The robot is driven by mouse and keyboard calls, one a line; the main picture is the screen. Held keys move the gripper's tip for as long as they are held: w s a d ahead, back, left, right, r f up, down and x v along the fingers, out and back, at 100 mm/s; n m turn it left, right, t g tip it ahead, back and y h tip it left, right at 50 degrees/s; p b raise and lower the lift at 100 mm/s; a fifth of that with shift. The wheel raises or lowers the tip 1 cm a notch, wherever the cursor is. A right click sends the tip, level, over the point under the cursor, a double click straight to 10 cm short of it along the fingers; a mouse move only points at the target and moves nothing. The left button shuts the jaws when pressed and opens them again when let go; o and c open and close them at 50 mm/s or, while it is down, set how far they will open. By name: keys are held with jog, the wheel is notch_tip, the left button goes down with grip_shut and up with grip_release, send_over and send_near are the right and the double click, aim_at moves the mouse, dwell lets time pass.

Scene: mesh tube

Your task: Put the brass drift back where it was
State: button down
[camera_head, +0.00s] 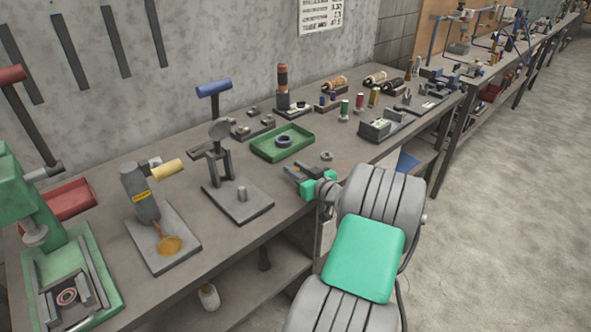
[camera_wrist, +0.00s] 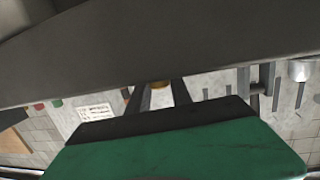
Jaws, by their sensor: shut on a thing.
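My gripper (camera_head: 297,172) is over the front part of the workbench, with its dark fingers pointing left toward the bench. In the wrist view a small gold-coloured piece (camera_wrist: 160,85) shows between the two fingers; it appears to be the brass drift, held in the jaws. Most of it is hidden by a broad dark surface across that view. In the head view the drift cannot be made out, so its tilt and height above the bench are unclear. No marked place for it can be identified.
The workbench (camera_head: 300,195) is crowded. A green tray (camera_head: 262,155) with a dark ring lies behind my gripper. A grey plate (camera_head: 258,208) with a post and stand is to the left. A small ring (camera_head: 327,156) and a grey block device (camera_head: 377,129) are to the right.

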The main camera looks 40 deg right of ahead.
jog(key=shift+f+b, duration=0.2)
jog(key=shift+b, duration=0.1)
jog(key=c, duration=1.1)
grip_release()
jog(key=shift+c, duration=0.2)
jog(key=shift+r, duration=0.1)
jog(key=shift+r+p, duration=0.15)
jog(key=shift+p, duration=0.15)
jog(key=shift+s, duration=0.35)
jog(key=s+a+r+b, duration=0.1)
jog(key=s, duration=1)
jog(key=shift+r, duration=0.35)
jog(key=shift+s, duration=0.1)
